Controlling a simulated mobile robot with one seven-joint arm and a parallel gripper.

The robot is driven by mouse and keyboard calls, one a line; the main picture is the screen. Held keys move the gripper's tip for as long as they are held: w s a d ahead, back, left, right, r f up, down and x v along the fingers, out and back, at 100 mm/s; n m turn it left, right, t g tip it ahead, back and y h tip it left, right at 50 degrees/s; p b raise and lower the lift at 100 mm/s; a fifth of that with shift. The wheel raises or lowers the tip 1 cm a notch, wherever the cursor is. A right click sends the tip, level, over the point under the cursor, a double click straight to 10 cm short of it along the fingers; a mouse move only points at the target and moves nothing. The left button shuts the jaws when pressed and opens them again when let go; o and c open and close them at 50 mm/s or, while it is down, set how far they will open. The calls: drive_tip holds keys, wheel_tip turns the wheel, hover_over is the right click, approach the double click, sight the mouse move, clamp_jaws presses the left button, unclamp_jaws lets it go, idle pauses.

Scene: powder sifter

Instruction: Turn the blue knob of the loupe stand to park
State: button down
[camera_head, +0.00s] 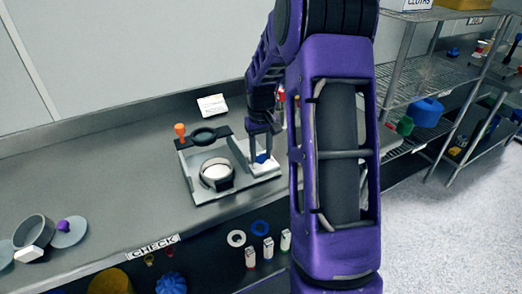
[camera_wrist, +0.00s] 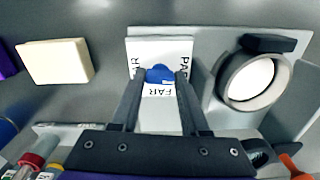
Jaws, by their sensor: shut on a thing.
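The disc also shows in the wrist view (camera_wrist: 250,80). The blue knob (camera_wrist: 160,72) sits on a white label plate (camera_wrist: 145,47). My gripper (camera_head: 262,156) reaches down onto the knob, and in the wrist view its fingers (camera_wrist: 159,78) are shut on it from both sides. The plate reads FAR nearest my gripper and PA, partly cut off, at the right. The left word is mostly hidden.
An orange knob (camera_head: 180,130) stands at the tray's back left. A white card (camera_head: 212,105) lies behind the stand. A grey cup (camera_head: 35,231) and a lid with a purple knob (camera_head: 69,231) are at the bench's left. Wire shelves (camera_head: 430,75) stand at right.

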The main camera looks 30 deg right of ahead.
sight(261, 154)
drive_tip(key=shift+n, duration=0.5)
drive_tip(key=shift+c, duration=2)
unclamp_jaws()
wheel_tip(261, 154, up, 18)
drive_tip(key=p, duration=0.2)
drive_tip(key=shift+f, duration=0.25)
